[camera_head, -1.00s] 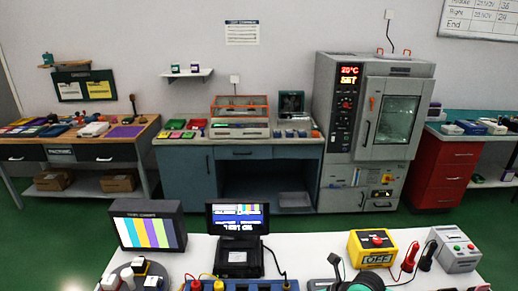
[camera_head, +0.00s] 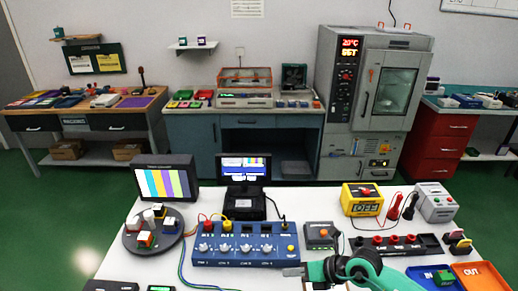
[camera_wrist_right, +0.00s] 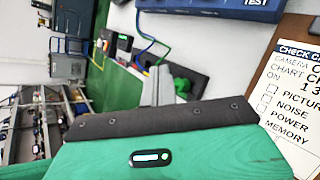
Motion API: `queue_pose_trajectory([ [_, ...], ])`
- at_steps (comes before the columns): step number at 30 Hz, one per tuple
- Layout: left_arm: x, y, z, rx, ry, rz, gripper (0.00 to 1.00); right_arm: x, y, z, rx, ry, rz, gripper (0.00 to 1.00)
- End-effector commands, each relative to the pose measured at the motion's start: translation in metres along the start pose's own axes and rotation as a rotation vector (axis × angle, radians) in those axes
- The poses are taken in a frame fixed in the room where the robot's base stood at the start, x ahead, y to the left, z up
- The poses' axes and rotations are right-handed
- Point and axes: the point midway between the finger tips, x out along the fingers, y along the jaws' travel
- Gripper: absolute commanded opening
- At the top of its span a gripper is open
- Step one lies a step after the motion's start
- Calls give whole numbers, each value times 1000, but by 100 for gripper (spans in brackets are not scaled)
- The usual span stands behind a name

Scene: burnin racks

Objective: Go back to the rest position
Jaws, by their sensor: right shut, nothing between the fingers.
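My right gripper (camera_head: 291,271) is at the front edge of the white bench in the head view, with its teal arm coming in from the lower right. Its fingers are shut with nothing between them. It is just in front of the blue switch box (camera_head: 245,244) and appears to hold nothing. In the right wrist view my teal wrist housing fills the bottom, with the grey fingers (camera_wrist_right: 163,86) beyond its dark edge. My left gripper is not seen in the head view.
On the white bench (camera_head: 215,205) stand a striped monitor (camera_head: 166,178), a round tray (camera_head: 129,241), a yellow OFF box (camera_head: 361,198), a grey box (camera_head: 435,202), a blue tray (camera_head: 418,279) and an orange OUT tray (camera_head: 487,280). A checklist (camera_wrist_right: 290,95) lies near my right wrist.

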Motion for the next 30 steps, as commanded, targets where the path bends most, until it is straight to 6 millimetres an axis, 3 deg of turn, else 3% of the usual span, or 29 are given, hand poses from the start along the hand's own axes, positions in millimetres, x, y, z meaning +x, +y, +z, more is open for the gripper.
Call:
queue_pose_trajectory([
  [11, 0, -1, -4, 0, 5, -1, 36, -9, 79, 25, 216, -260, 339, 0],
  [15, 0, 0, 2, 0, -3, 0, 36, -31, 107, 46, 393, -440, 509, 0],
  [18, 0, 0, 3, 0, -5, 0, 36, -58, 114, 65, 584, -614, 629, 0],
  [20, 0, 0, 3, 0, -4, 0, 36, -76, 110, 74, 711, -720, 683, 0],
  [24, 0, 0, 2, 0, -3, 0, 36, -114, 80, 80, 1035, -959, 748, 0],
  [28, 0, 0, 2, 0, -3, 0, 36, -138, 35, 62, 1363, -1157, 725, 0],
  [30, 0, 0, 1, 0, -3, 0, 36, -147, 10, 42, 1545, -1247, 678, 0],
])
